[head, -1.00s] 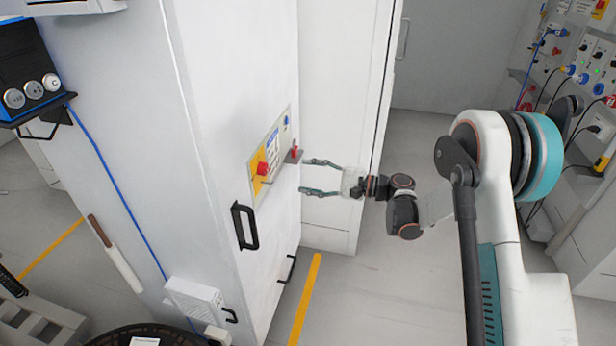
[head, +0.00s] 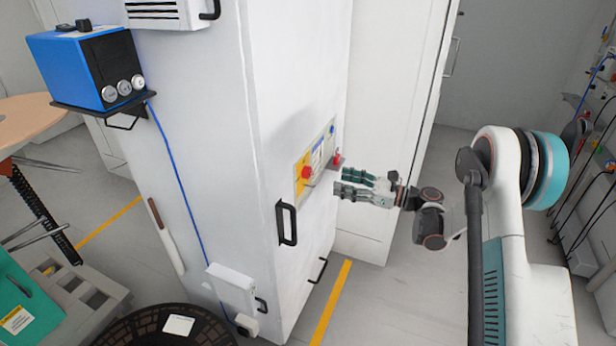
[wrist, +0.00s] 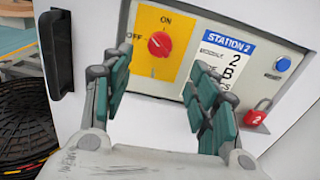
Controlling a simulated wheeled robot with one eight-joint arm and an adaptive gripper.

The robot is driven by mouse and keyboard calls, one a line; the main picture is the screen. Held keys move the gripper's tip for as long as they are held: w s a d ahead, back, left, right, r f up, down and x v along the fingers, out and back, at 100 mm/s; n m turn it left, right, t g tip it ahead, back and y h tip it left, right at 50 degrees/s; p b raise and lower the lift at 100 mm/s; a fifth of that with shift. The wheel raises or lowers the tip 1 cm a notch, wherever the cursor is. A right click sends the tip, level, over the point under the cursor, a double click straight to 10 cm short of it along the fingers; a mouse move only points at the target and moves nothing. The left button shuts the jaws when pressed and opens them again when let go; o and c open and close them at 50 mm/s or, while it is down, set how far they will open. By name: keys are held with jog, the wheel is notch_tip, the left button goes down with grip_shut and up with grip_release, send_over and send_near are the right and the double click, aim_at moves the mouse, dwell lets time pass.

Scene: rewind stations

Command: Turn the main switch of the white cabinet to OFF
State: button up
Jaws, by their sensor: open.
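The main switch is a red rotary knob (wrist: 160,43) on a yellow plate, with ON printed above and OFF at its left. I cannot tell for certain which mark its pointer faces. It also shows in the head view (head: 306,172), on the side panel of the white cabinet (head: 285,80). My gripper (wrist: 158,84) is open and empty, pointing at the panel. In the wrist view its two fingers stand either side of a line just below the knob, not touching it. In the head view my gripper (head: 346,182) is right of the panel, apart from the knob.
A red padlock (wrist: 257,112) hangs right of the STATION 2 label (wrist: 218,70), below a blue button (wrist: 283,63). A black handle (wrist: 56,52) sticks out left of the panel. A dark reel (head: 165,328) lies low in front. Floor right of the cabinet is clear.

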aim_at(312, 174)
jog(key=b+x, duration=0.3)
jog(key=x, duration=0.7)
jog(key=shift+w+a, duration=0.2)
jog(key=shift+a, duration=0.15)
jog(key=c, duration=1.1)
